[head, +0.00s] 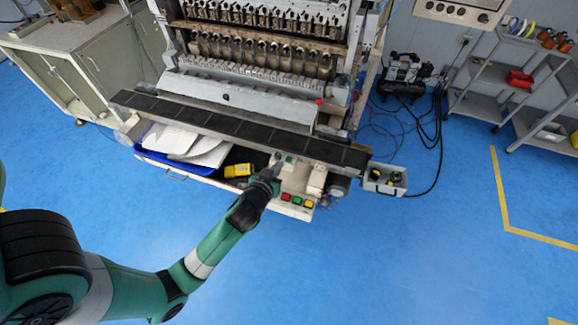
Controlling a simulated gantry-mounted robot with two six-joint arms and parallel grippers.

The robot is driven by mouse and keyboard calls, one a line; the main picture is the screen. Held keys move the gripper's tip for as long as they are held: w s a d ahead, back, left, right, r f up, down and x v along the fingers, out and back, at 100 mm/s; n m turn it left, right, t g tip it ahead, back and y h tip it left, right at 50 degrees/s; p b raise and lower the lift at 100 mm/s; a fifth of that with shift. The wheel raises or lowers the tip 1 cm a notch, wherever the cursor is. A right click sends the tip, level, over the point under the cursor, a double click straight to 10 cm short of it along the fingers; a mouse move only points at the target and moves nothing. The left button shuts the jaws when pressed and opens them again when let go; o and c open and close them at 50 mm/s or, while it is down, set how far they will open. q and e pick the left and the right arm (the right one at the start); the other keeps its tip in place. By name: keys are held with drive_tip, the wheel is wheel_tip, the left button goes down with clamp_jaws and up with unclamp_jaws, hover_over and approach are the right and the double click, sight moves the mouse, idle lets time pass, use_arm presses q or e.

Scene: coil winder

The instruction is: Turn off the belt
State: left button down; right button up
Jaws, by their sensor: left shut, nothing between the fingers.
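The belt (240,128) is a long dark strip running across the front of the coil winder (265,40). Below its right part is a pale control panel (297,182) with a small switch box bearing a green button (289,159). Red, yellow and green buttons (297,201) sit in a row on the panel's front edge. My left gripper (275,163) is shut and empty, its tip at the switch box beside the green button. I cannot tell whether it touches. Whether the belt runs cannot be seen. My right gripper is not in view.
A blue tray (172,166) with white papers and a yellow device (238,170) lie left of the panel. A small grey box (385,181) hangs at the belt's right end. A compressor (404,75) and cables stand right. The blue floor in front is clear.

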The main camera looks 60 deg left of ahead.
use_arm(q)
drive_tip(key=shift+r, duration=0.15)
drive_tip(key=shift+w, duration=0.1)
drive_tip(key=b, duration=0.2)
hover_over(289, 159)
drive_tip(key=s+d, duration=0.1)
drive_tip(key=d, duration=0.1)
drive_tip(key=f, duration=0.4)
drive_tip(key=shift+s+a+f, duration=0.15)
drive_tip(key=shift+a+f, duration=0.05)
drive_tip(key=shift+f, duration=0.1)
drive_tip(key=shift+s+d+f+b, duration=0.15)
drive_tip(key=shift+f+b, duration=0.1)
drive_tip(key=shift+f, duration=0.7)
drive_tip(key=shift+s+d+f+b, duration=0.15)
drive_tip(key=shift+f+b, duration=0.1)
drive_tip(key=shift+f, duration=0.65)
